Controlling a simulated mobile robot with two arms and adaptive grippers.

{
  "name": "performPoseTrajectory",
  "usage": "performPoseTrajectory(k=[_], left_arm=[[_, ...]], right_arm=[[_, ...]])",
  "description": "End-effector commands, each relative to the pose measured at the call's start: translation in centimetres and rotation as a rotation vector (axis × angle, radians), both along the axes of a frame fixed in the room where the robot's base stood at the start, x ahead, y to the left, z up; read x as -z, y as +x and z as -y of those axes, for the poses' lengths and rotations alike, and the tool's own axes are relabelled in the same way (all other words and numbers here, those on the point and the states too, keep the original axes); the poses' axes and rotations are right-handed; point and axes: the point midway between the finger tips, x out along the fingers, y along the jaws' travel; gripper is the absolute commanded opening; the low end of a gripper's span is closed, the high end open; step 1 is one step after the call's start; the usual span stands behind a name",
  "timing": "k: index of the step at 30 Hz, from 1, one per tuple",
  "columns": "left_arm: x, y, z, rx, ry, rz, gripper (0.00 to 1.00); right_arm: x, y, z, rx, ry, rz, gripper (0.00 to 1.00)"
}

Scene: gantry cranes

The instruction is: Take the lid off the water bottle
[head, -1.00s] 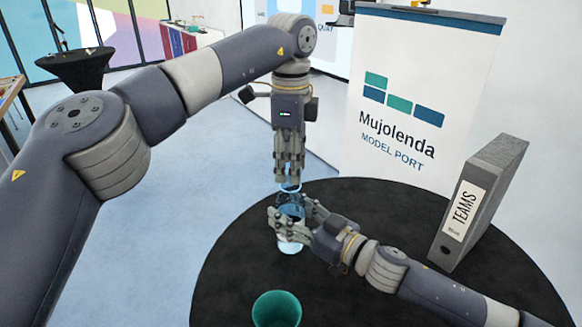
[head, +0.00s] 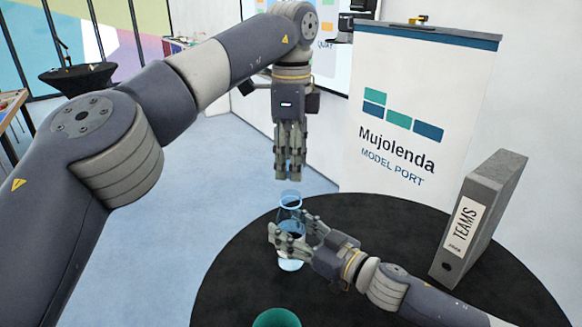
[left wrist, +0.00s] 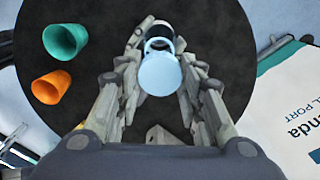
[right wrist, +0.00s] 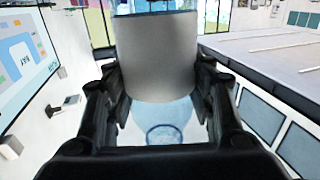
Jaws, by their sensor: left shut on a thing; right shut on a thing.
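My left gripper (head: 289,174) points straight down above the bottle, with a small gap to the bottle's top rim (head: 290,195). In the left wrist view the pale blue lid (left wrist: 160,73) sits between the left fingers, partly covering the bottle behind it.
A green cup (head: 276,319) stands near the table's front, and an orange cup (left wrist: 50,87) shows in the left wrist view. A grey binder (head: 478,218) stands upright at the right of the black table (head: 400,240). A banner (head: 420,110) rises behind it.

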Motion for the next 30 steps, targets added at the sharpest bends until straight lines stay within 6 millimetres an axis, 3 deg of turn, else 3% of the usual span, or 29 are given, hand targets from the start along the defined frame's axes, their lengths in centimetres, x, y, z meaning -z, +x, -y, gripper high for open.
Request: performPoseTrajectory(k=[3, 4, 7, 20, 30], left_arm=[[0.0, 0.0, 0.0, 0.0, 0.0, 0.0, 0.06], [0.0, 0.0, 0.0, 0.0, 0.0, 0.0, 0.06], [0.0, 0.0, 0.0, 0.0, 0.0, 0.0, 0.06], [0.0, 0.0, 0.0, 0.0, 0.0, 0.0, 0.06], [0.0, 0.0, 0.0, 0.0, 0.0, 0.0, 0.06]], right_arm=[[0.0, 0.0, 0.0, 0.0, 0.001, 0.001, 0.0], [0.0, 0.0, 0.0, 0.0, 0.001, 0.001, 0.52], [-0.1, 0.0, 0.0, 0.0, 0.001, 0.001, 0.73], [0.0, -0.3, 0.4, 0.0, 0.001, -0.001, 0.73], [0.2, -4.6, 5.3, 0.002, -0.002, -0.003, 0.73]])
